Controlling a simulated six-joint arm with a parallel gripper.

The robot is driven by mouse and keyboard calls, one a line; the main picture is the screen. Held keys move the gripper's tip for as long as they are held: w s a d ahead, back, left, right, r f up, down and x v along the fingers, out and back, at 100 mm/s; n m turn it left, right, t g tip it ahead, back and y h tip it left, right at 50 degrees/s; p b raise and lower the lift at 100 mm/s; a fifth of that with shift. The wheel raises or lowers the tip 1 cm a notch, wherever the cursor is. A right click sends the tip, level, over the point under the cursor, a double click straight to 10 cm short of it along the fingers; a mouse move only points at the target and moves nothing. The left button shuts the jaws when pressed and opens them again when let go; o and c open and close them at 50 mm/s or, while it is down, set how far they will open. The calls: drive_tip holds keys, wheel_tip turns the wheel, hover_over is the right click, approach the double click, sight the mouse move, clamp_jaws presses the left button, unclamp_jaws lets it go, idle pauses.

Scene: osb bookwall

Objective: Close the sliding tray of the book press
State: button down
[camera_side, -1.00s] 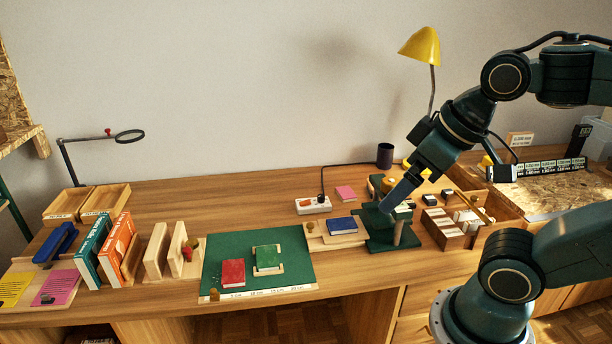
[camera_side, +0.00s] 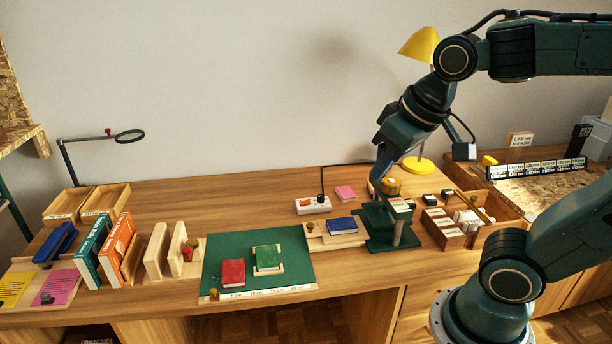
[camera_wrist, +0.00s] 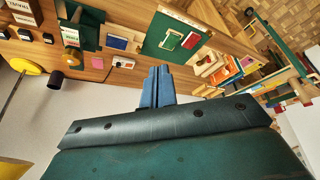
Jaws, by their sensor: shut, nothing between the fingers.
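The dark green book press (camera_side: 378,243) stands right of the table's middle, with a yellow-brown knob (camera_side: 391,186) on top. Its pale wooden sliding tray (camera_side: 322,243) sticks out to the left, with a blue book (camera_side: 342,225) on it and a small knob (camera_side: 310,227) at its outer end. In the wrist view the press (camera_wrist: 88,30) and the blue book (camera_wrist: 117,43) are at upper left. My gripper (camera_side: 375,182) is shut and empty, close to the press's top and partly hidden behind it; its blue fingers (camera_wrist: 157,75) show apart from the tray in the wrist view.
A green mat (camera_side: 215,270) with red and green books lies left of the tray. A white power strip (camera_side: 313,205) and a pink block (camera_side: 345,192) lie behind it. A divided wooden box (camera_side: 447,237) stands right of the press, and a yellow lamp (camera_side: 418,165) behind.

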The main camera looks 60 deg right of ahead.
drive_tip(key=w+d+f+m+g+h, duration=0.1)
drive_tip(key=w+d+f+m, duration=0.1)
drive_tip(key=w, duration=0.8)
drive_tip(key=w+d+f+m+g+h, duration=0.1)
drive_tip(key=w+f+m+g+h, duration=0.2)
drive_tip(key=w+f, duration=1.5)
wheel_tip(320, 180, down, 3)
drive_tip(key=shift+m+g+h, duration=0.3)
drive_tip(key=shift+m+h, duration=0.6)
drive_tip(key=shift+h, duration=0.2)
approach(306, 230)
drive_tip(key=w+f, duration=0.1)
drive_tip(key=w+a+f, duration=0.1)
drive_tip(key=shift+w+f, duration=0.1)
drive_tip(key=shift+f, duration=0.25)
drive_tip(key=shift+s+d+f, duration=0.2)
drive_tip(key=shift+s+d, duration=0.35)
drive_tip(key=shift+d, duration=0.25)
drive_tip(key=shift+s+d+f, duration=0.15)
drive_tip(key=shift+s+d, duration=0.4)
drive_tip(key=shift+d, duration=0.2)
